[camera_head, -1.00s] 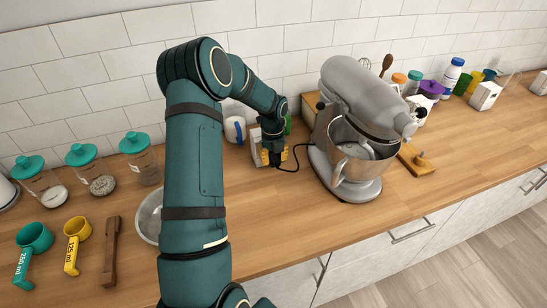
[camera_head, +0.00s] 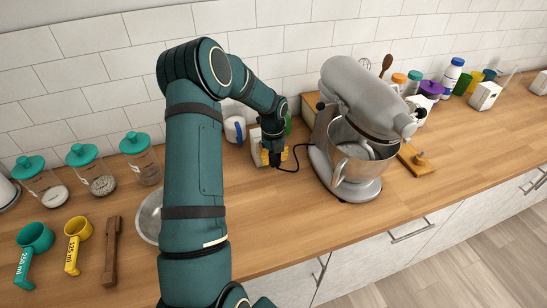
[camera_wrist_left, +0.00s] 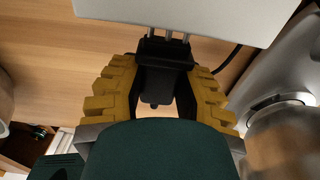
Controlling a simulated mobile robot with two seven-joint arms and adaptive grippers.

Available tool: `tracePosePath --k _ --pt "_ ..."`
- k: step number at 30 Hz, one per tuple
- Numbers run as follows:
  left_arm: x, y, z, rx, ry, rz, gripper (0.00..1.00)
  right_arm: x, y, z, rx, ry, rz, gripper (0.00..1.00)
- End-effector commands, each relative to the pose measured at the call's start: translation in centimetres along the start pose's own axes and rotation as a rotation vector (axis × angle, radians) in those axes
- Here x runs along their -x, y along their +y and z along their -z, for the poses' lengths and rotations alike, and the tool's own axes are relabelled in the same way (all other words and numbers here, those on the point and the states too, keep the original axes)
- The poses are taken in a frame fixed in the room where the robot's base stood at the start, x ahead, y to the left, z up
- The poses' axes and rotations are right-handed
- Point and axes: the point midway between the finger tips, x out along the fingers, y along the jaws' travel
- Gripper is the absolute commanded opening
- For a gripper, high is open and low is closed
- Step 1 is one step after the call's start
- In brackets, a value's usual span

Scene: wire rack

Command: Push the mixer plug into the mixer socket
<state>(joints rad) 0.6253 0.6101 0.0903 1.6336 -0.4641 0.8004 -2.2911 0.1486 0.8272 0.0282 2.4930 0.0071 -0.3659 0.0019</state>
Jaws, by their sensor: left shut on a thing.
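My left gripper (camera_head: 272,156) has yellow pads and is shut on the black mixer plug (camera_wrist_left: 163,62) in the left wrist view (camera_wrist_left: 160,92). The plug's metal prongs point at the pale socket box (camera_wrist_left: 190,10), and a short length of them shows between plug and box. I cannot tell whether their tips are inside the socket, as its face is hidden. In the head view the pale socket box (camera_head: 255,148) stands near the wall, partly behind my gripper. The black cord (camera_head: 291,169) runs from the plug to the grey mixer (camera_head: 350,110). My right gripper is out of view.
The mixer stands close on the right of my gripper. A blue-and-white mug (camera_head: 234,129) is on the left, with a metal bowl (camera_head: 150,218), lidded jars (camera_head: 143,165) and measuring cups (camera_head: 76,240) further left. Bare counter (camera_head: 275,215) lies in front.

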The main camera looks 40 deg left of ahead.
Motion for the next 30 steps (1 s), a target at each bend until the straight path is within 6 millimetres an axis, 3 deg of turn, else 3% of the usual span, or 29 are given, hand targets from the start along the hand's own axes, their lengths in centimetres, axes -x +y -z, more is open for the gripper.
tracePosePath --k 30 --pt "0.1 0.0 -1.9 0.000 0.000 0.000 0.00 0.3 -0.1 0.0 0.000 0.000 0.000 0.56"
